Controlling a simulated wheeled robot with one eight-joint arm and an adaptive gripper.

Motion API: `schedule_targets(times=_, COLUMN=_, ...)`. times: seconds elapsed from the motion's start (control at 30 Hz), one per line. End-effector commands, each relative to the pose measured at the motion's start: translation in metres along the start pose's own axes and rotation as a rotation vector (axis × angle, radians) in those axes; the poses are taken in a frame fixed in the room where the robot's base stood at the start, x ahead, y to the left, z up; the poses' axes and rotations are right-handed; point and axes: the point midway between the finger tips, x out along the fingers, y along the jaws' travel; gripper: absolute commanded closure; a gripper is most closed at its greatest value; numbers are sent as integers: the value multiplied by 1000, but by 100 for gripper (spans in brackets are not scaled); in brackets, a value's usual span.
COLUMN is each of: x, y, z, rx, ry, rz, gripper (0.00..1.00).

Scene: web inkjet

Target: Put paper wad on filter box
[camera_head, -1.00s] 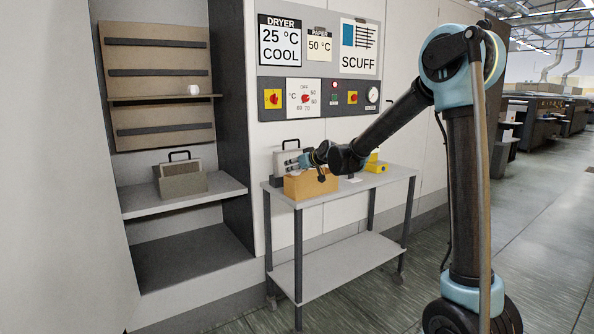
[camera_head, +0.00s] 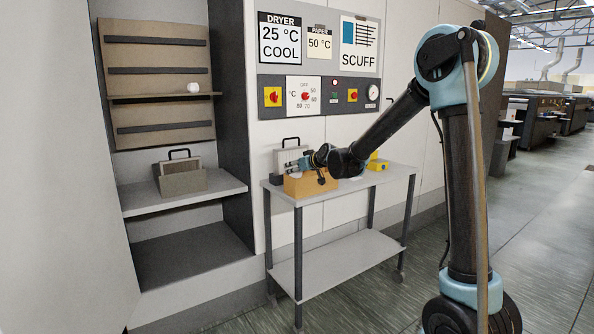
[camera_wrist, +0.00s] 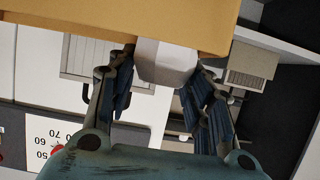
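A white faceted lump (camera_wrist: 167,62), which looks like a paper wad, sits between my gripper's (camera_wrist: 165,75) fingertips, with fingers against both sides. It is close to the edge of a tan box (camera_wrist: 60,25), which stands on the cart in the head view (camera_head: 310,187). My gripper (camera_head: 293,164) is at that box in the head view, where the lump is too small to make out. Another white wad (camera_head: 193,87) lies on the upper cabinet shelf. A grey box with a black handle (camera_head: 184,184) stands on the lower cabinet shelf. No label shows which is the filter box.
The grey cart (camera_head: 390,176) stands before the dryer panel (camera_head: 340,98). A light panel with a handle (camera_head: 290,156) stands behind the tan box, and a yellow object (camera_head: 377,164) lies to its right. The cabinet's lower shelf (camera_head: 225,190) has bare room.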

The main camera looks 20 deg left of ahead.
Motion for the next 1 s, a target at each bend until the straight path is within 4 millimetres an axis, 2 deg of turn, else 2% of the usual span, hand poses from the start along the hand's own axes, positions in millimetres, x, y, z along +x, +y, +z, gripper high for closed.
schedule_targets(times=0.37, x=0, y=-1, z=0, rx=0, ry=-1, rz=-1, gripper=37)
schedule_targets(times=0.57, x=-7, y=-1, z=-12, rx=0, ry=-1, rz=-1, gripper=37)
schedule_targets(times=1.0, x=-67, y=0, z=-11, rx=0, ry=-1, rz=-1, gripper=37)
